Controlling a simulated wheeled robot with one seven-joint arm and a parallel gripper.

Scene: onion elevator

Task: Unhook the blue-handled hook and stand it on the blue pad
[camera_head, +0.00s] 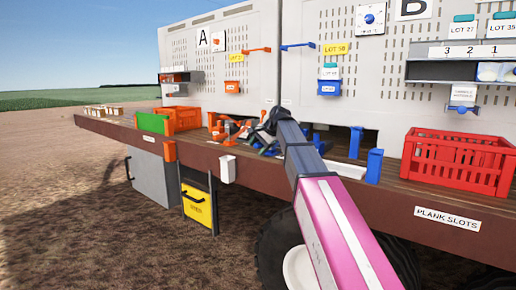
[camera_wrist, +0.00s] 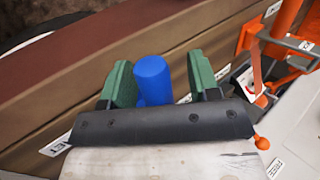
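My gripper (camera_wrist: 163,85) has green finger pads and points down at the bench. A blue rounded cylinder (camera_wrist: 154,80), which looks like the blue handle of the hook, stands between the fingers in the wrist view. It lies close to the left finger, with a gap to the right one. The fingers are apart. Its lower part is hidden, so I cannot tell what it hangs from or stands on. In the head view my gripper (camera_head: 264,132) is a dark cluster over the bench, hiding the cylinder. I cannot make out the blue pad with certainty.
Orange fixtures (camera_head: 228,128) stand left of my gripper on the brown bench (camera_head: 120,121). Blue posts (camera_head: 374,166) and a red crate (camera_head: 456,160) are to the right. A blue bracket (camera_head: 298,46) projects from the panel behind.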

